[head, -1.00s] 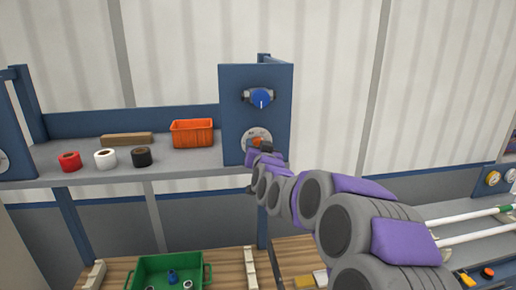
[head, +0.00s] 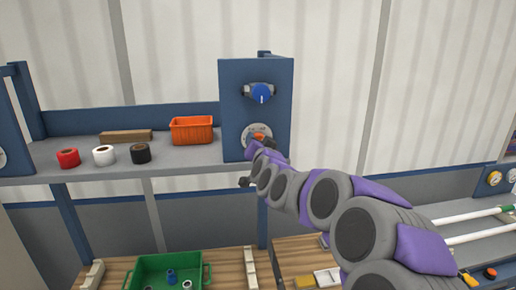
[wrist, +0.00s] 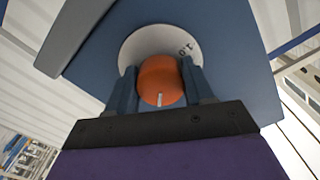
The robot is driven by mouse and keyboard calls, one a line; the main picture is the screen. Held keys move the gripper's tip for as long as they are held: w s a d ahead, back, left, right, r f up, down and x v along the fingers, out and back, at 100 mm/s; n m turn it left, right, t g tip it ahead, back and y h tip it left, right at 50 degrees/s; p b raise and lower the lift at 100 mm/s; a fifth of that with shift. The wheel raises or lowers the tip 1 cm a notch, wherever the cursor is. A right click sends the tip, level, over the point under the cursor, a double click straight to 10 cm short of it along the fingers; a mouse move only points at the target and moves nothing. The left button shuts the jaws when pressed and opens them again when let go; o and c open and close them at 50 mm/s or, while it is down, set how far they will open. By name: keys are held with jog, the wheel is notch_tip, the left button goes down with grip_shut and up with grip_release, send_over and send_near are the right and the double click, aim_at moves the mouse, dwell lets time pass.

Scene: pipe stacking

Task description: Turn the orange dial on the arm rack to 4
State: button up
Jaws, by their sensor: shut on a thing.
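The orange dial (wrist: 158,77) sits on a round pale scale plate (wrist: 190,47) on the blue rack panel. In the wrist view my gripper (wrist: 160,82) has one finger on each side of the dial and is shut on it. A short pale pointer mark shows at the dial's lower edge. Part of a marking shows at the plate's upper right, but I cannot read which number the dial points to.
The grey shelf (head: 190,163) left of the panel holds an orange bin (head: 192,130), a wooden block (head: 126,136) and red, white and black rolls. A green crate (head: 165,268) stands on the wooden surface below. White pipes (head: 470,216) lie at the right.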

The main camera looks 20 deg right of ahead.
jog(key=m, duration=0.2)
jog(key=m+b, duration=0.1)
jog(key=m, duration=0.2)
jog(key=shift+a+f+m+b, duration=0.15)
jog(key=shift+f+m+b, duration=0.15)
jog(key=shift+b, duration=0.1)
jog(key=shift+m, duration=1.6)
jog(key=shift+c, duration=0.2)
jog(key=o, duration=0.8)
jog(key=shift+o, duration=1.1)
jog(key=shift+w, duration=0.1)
jog(key=shift+r, duration=0.2)
jog(key=shift+s, duration=0.2)
jog(key=b+v, duration=0.2)
jog(key=v, duration=1.5)
